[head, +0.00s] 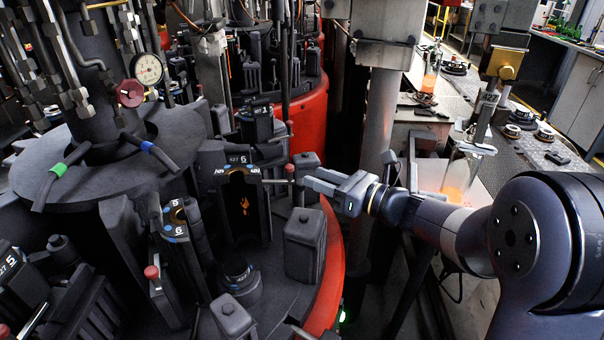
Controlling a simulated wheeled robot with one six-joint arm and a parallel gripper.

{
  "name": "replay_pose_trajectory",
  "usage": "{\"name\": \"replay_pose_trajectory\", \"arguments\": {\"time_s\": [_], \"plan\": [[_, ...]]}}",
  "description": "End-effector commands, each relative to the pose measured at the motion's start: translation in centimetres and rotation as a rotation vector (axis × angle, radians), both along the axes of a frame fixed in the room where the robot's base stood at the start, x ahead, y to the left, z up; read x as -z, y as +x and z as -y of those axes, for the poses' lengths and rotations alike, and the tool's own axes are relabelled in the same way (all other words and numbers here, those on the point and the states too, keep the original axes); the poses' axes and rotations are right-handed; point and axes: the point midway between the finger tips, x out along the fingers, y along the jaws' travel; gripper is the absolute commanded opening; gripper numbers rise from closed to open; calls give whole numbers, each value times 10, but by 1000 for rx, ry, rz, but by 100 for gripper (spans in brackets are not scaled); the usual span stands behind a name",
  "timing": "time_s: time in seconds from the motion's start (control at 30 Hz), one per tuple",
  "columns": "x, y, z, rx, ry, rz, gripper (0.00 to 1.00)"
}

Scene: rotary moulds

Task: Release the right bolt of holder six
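Holder six (239,160) is a dark mould holder marked 6, at the middle left of the head view. An orange mark shows in its dark inner face. At its right side a bolt with a red knob (290,170) sticks out. It appears to be the right bolt. My gripper (312,183) comes in from the right, with its fingertips close to the right of this knob. I cannot tell whether they touch it. The gripper is seen side-on, so the gap between its fingers is not clear.
A second part marked 6 (174,230) stands left of the holder, with another red knob (152,272) below. A dark block (305,243) stands just under my gripper. A red rim (333,270) edges the rotary table. A grey post (378,120) rises behind my arm.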

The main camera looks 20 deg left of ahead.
Motion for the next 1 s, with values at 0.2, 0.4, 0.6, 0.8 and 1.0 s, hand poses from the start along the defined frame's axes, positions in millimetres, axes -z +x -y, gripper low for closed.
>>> {"name": "replay_pose_trajectory", "arguments": {"time_s": [0.2,0.4,0.6,0.8,1.0], "plan": [[0,-5,28,2,1,-1,38],[0,-7,32,0,0,-1,38],[0,-7,32,0,0,-1,38],[0,-7,32,0,0,0,38],[0,-6,29,-1,0,-1,38]]}}
